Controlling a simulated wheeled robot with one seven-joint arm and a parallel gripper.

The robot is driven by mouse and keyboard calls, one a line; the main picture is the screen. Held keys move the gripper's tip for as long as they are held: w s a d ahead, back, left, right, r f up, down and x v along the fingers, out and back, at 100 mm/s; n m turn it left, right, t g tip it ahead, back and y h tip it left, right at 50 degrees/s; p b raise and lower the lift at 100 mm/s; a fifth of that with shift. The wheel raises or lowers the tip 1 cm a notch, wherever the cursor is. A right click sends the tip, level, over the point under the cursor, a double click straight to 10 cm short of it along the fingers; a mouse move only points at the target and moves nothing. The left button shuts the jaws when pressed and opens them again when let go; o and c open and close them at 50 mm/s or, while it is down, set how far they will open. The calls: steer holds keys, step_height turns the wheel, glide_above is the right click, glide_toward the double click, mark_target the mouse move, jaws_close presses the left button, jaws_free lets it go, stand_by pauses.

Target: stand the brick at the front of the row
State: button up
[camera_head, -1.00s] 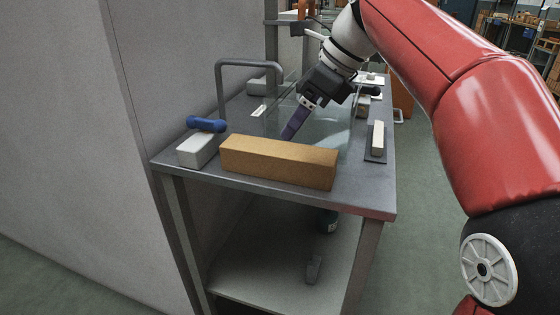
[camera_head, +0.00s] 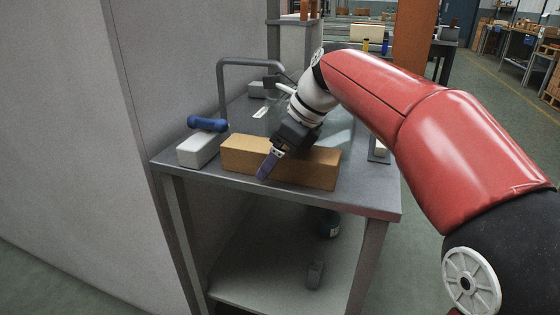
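A long tan block (camera_head: 315,170) lies on its long side along the near edge of the grey metal table (camera_head: 362,203). My gripper (camera_head: 266,168) points down and to the left, with its purple fingertips in front of the block's near face in the picture. I cannot tell whether it touches the block or whether the fingers are apart. A small pale brick (camera_head: 380,147) lies on a dark strip (camera_head: 379,158) at the table's right side, partly hidden by my arm. Other pieces behind it are hidden.
A wall closes the left side.

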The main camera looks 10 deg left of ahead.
steer(key=c, duration=1.4)
steer(key=shift+r, duration=0.1)
steer(key=shift+c, duration=1.2)
